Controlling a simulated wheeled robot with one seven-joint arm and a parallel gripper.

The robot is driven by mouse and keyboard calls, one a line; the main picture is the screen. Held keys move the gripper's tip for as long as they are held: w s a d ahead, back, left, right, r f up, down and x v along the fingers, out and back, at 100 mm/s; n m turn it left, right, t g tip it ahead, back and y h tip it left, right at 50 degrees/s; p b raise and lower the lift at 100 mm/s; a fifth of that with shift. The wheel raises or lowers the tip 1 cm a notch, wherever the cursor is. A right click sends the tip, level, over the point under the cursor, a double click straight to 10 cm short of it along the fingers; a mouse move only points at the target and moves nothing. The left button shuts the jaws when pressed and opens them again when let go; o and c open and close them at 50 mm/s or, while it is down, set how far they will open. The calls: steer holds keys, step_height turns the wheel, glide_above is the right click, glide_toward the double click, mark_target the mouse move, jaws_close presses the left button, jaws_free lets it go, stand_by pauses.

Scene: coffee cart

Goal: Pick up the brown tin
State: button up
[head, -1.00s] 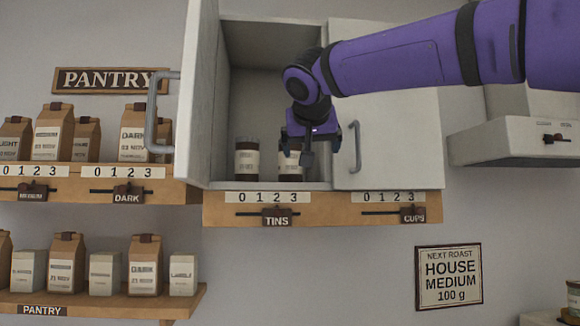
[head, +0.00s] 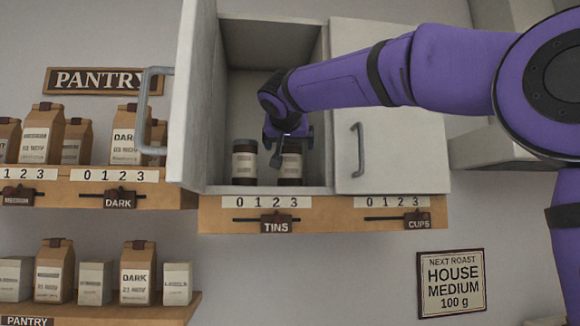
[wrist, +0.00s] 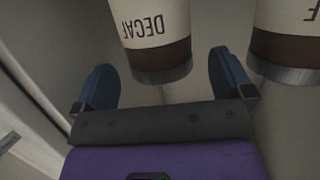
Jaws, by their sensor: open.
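Two tins with cream labels and dark brown bands stand upright in the open cabinet, the left tin (head: 244,163) and the right tin (head: 291,168). Both look alike in colour, so I cannot tell which is meant by the brown tin. My gripper (head: 291,148) is open and empty in front of the right tin, hiding its upper part. The other tin (wrist: 284,45) is to the right.
The cabinet's left door (head: 183,100) is swung open, and its right door (head: 390,150) is shut. A shelf edge (head: 330,217) with the TINS and CUPS sliders runs below. Coffee bags stand on the pantry shelves (head: 65,180) at left.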

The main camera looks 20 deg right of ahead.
steer(key=x, duration=0.3)
steer(key=shift+w, duration=0.15)
steer(key=c, duration=1.2)
step_height(320, 180, up, 10)
steer(key=shift+f, duration=0.1)
